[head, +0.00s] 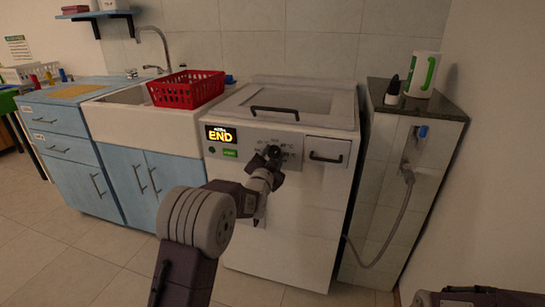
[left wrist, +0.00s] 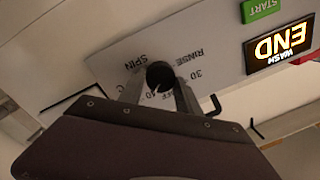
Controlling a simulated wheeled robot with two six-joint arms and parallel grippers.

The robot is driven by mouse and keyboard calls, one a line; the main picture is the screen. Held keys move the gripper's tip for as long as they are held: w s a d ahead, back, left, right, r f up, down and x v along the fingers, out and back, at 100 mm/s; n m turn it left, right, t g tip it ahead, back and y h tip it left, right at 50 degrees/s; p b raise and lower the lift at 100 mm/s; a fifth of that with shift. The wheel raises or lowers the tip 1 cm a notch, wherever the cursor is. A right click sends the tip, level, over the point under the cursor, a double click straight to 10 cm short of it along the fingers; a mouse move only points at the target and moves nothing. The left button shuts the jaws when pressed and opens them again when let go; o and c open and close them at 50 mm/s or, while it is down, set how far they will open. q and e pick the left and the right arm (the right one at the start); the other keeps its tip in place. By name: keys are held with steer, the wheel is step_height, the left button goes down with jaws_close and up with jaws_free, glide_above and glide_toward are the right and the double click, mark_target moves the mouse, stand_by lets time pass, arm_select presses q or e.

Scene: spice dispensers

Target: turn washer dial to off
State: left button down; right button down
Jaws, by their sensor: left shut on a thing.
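The white washer (head: 290,225) stands in the middle of the head view. Its black dial (head: 273,152) is on the front panel and also shows in the left wrist view (left wrist: 160,75). My left gripper (head: 268,163) is shut on the dial, with a finger on each side of it in the left wrist view (left wrist: 158,92). Labels SPIN, RINSE and 30 show around the dial; other labels are partly hidden by the fingers. I cannot tell which label the dial points to. The display (head: 221,134) reads END. My right gripper is not in view.
A green START button (left wrist: 262,9) is beside the display. A drawer handle (head: 326,157) is right of the dial. A red basket (head: 186,90) sits by the sink at left. A grey-topped cabinet (head: 425,108) with a hose stands at right. The floor in front is clear.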

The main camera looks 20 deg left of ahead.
arm_select(q)
steer(key=n, duration=0.4)
steer(key=shift+a+r+n, duration=0.1)
steer(key=shift+n, duration=0.3)
steer(key=shift+n+g, duration=0.3)
steer(key=shift+n, duration=2.1)
steer(key=c, duration=0.8)
jaws_free()
steer(key=shift+c, duration=0.2)
